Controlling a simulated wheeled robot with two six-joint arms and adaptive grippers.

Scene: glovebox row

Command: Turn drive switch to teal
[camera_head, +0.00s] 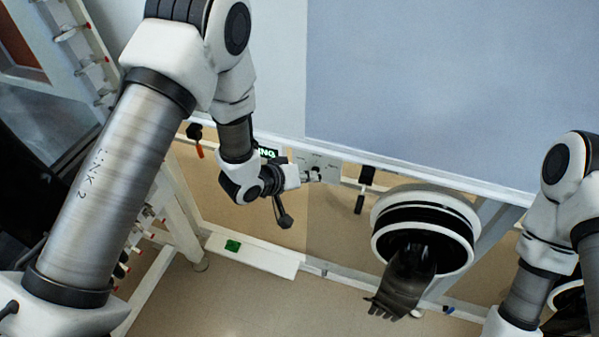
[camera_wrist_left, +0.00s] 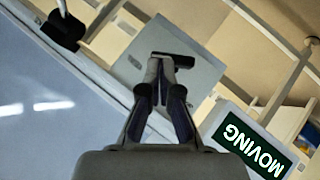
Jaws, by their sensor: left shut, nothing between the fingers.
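The drive switch shows in the left wrist view as a grey square plate (camera_wrist_left: 201,72) with a dark bar-shaped handle (camera_wrist_left: 181,61). In the head view the plate (camera_head: 329,168) is pale with tiny unreadable labels. My left gripper (camera_head: 312,175) reaches the plate from the left. In the left wrist view its shut fingertips (camera_wrist_left: 162,64) are at the handle, partly covering it, with nothing between them. I cannot tell whether they touch it. No teal mark can be made out. My right arm is at the right edge; its gripper is not in view.
A lit "MOVING" sign (camera_wrist_left: 250,145) is beside the plate. Dark hanging handles (camera_head: 360,203) (camera_head: 195,133) flank it. A round glove port (camera_head: 425,203) with a dark glove (camera_head: 403,282) is at right. A white ledge with a green button (camera_head: 232,246) is below.

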